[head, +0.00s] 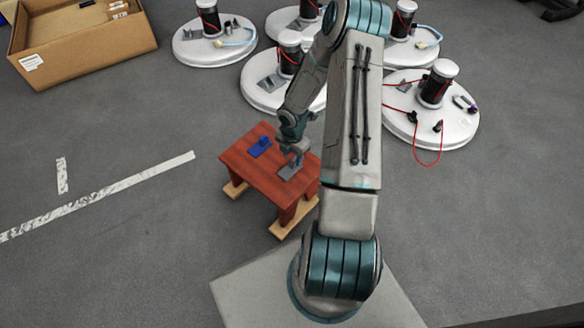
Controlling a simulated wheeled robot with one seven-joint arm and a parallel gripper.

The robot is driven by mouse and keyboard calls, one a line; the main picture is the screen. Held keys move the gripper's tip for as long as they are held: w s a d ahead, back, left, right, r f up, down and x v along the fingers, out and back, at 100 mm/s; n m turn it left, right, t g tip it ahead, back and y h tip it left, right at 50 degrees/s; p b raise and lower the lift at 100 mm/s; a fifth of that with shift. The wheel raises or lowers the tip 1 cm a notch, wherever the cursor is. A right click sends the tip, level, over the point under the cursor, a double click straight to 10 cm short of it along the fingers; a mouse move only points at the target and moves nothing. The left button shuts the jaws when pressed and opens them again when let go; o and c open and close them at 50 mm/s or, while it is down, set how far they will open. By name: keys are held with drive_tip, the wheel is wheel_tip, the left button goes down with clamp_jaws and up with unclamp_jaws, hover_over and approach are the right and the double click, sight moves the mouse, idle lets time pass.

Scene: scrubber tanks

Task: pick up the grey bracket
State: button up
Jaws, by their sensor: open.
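The grey bracket (287,172) lies on the top of a small red-brown table (250,173), near its right part. My gripper (293,160) points down right at the bracket, with its fingers over or around it. The jaws are open, but the fingertips are small and I cannot tell whether they touch the bracket. Part of the bracket is hidden by my gripper. A blue bracket (260,147) lies on the same table, to the left of the grey one and apart from it.
Several round white scrubber tank lids with black motors stand behind, one at the back left (190,48) and one at the right (455,128) with a red cable on the floor. An open cardboard box (110,45) is at the upper left. The floor left of the table is clear, with white tape (110,190).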

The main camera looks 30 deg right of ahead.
sight(292, 161)
wheel_tip(292, 161, down, 4)
drive_tip(key=shift+r+b, duration=0.1)
drive_tip(key=shift+b, duration=0.8)
clamp_jaws()
drive_tip(key=shift+r, duration=0.1)
